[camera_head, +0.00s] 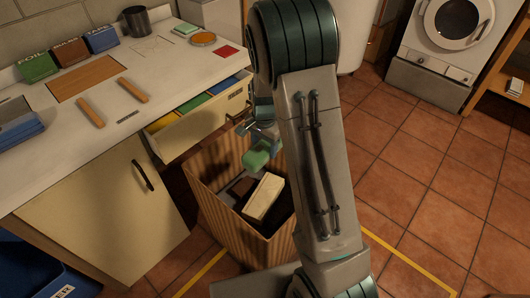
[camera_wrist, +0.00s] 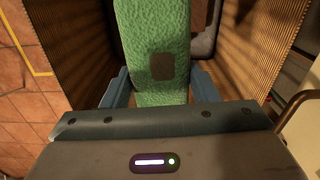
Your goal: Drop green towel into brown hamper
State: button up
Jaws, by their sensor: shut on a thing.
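The green towel (camera_head: 258,155) is held by my gripper (camera_head: 264,132) over the opening of the brown hamper (camera_head: 235,215). In the wrist view the towel (camera_wrist: 155,40) is a folded, fuzzy green piece with a dark square patch, and it sits between the two blue fingers of my gripper (camera_wrist: 158,88). The ribbed hamper walls (camera_wrist: 80,50) show on both sides of the towel in that view. Inside the hamper lie a cream-coloured block-like item (camera_head: 264,198) and darker items. My arm hides the hamper's right side in the head view.
A counter (camera_head: 70,130) with boxes, a black cup (camera_head: 136,21) and wooden bars stands at left. Its open drawer (camera_head: 205,115) juts out close to the hamper. A blue bin (camera_head: 35,275) is at lower left. A washing machine (camera_head: 445,40) stands at upper right. Tiled floor at right is clear.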

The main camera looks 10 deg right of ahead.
aim_at(264, 145)
notch_tip(264, 145, down, 6)
jog(key=b, duration=0.4)
jog(key=shift+b, duration=0.35)
jog(key=shift+f, duration=0.1)
jog(key=o, duration=1.1)
notch_tip(264, 145, up, 14)
jog(key=p, duration=0.3)
jog(key=shift+f, duration=0.1)
jog(key=s+r+n+t+p, duration=0.2)
jog(key=s+r+n+p, duration=0.8)
jog(key=s+r+p, duration=0.6)
jog(key=s+r, duration=0.6)
jog(key=r, duration=0.3)
jog(key=shift+s+t, duration=0.3)
jog(key=shift+t, duration=0.1)
